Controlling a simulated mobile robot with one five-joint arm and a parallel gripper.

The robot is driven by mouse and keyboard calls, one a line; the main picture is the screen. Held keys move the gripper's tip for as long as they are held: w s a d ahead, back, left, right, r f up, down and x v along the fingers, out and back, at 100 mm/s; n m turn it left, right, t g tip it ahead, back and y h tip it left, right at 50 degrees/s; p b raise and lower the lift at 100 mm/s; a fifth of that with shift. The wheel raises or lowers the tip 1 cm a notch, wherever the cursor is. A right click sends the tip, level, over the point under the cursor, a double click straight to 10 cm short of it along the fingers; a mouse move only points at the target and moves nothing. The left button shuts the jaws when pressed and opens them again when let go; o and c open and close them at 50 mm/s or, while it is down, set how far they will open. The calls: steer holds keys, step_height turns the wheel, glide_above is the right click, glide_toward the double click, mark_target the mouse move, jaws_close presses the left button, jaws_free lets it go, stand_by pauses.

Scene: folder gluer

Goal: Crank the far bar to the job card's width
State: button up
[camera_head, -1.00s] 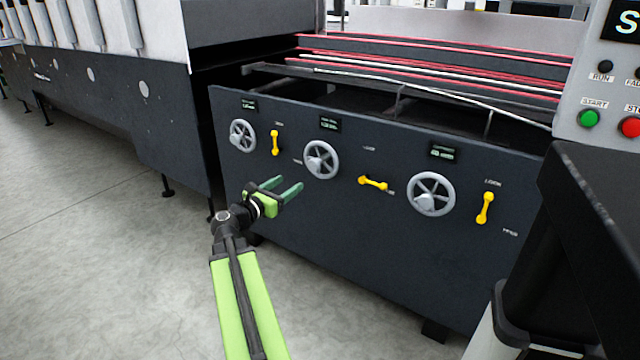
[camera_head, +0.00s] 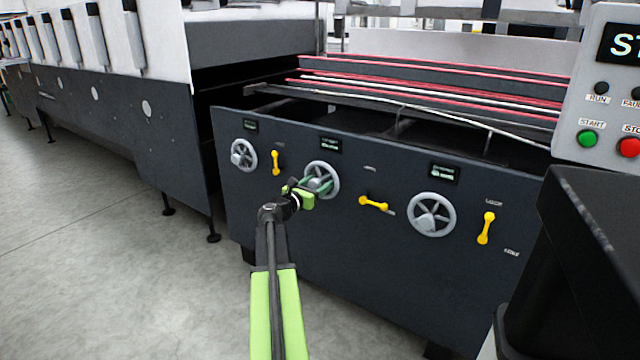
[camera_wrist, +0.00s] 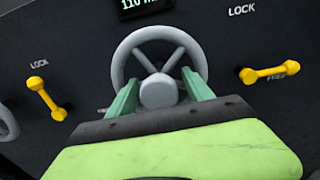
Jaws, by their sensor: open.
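Three grey handwheels sit in a row on a dark panel: a left wheel (camera_head: 243,155), a middle wheel (camera_head: 331,170) and a right wheel (camera_head: 431,214). Each has a small display above it and a yellow lever to its right. My gripper (camera_head: 319,184) is at the middle wheel. In the wrist view its green fingers are open, one on each side of the hub of the middle wheel (camera_wrist: 158,91); I cannot tell whether they touch it. The middle lever (camera_head: 373,204) lies nearly level; the left lever (camera_head: 276,162) and right lever (camera_head: 487,228) stand near upright. The middle display (camera_wrist: 146,4) is partly cut off, reading about 110.
A control box (camera_head: 600,90) with green START and red buttons stands at the upper right. Red-edged rails (camera_head: 430,85) run above the panel (camera_head: 330,260). The grey floor (camera_head: 110,250) is open at the left. No job card is legible.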

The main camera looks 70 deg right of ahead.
steer(key=shift+s+d, duration=0.1)
steer(key=shift+d, duration=0.25)
jaws_close()
steer(key=shift+d, duration=0.3)
steer(key=shift+a, duration=0.3)
